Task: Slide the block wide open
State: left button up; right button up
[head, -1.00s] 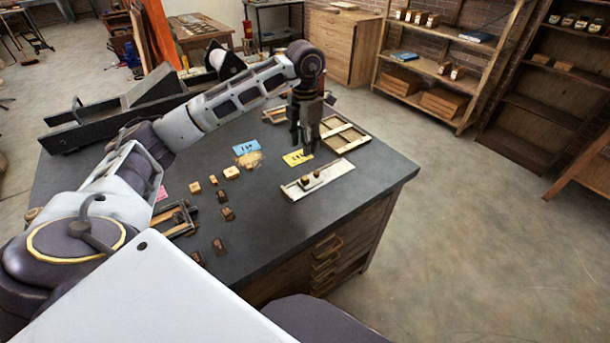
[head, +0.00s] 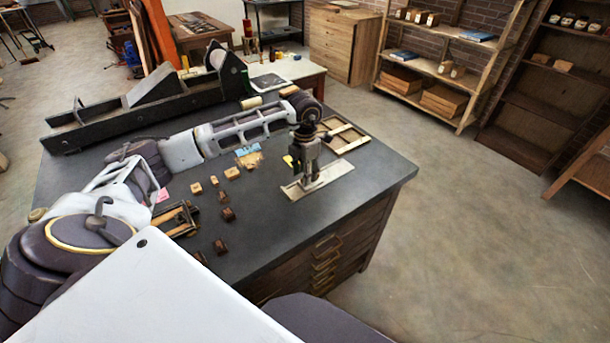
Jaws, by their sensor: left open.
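A flat pale board (head: 338,171) lies near the right edge of the dark table, running slantwise. In the earlier frame, two small dark blocks or knobs stood on its middle; now my gripper covers that spot and I cannot make them out clearly. My left gripper (head: 309,184) points straight down over the middle of the board, its fingertips low at the board's surface. It is open; whether a finger touches a block is hidden. My right gripper is not in view.
The dark tabletop (head: 370,189) is clear right of the board. A wooden frame (head: 362,143) lies behind it. Small wooden blocks (head: 232,173) and dark stamps (head: 228,214) stand left. A long black press bed (head: 100,128) fills the back left.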

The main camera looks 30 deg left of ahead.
pick_arm(q)
jog(key=shift+f, duration=0.9)
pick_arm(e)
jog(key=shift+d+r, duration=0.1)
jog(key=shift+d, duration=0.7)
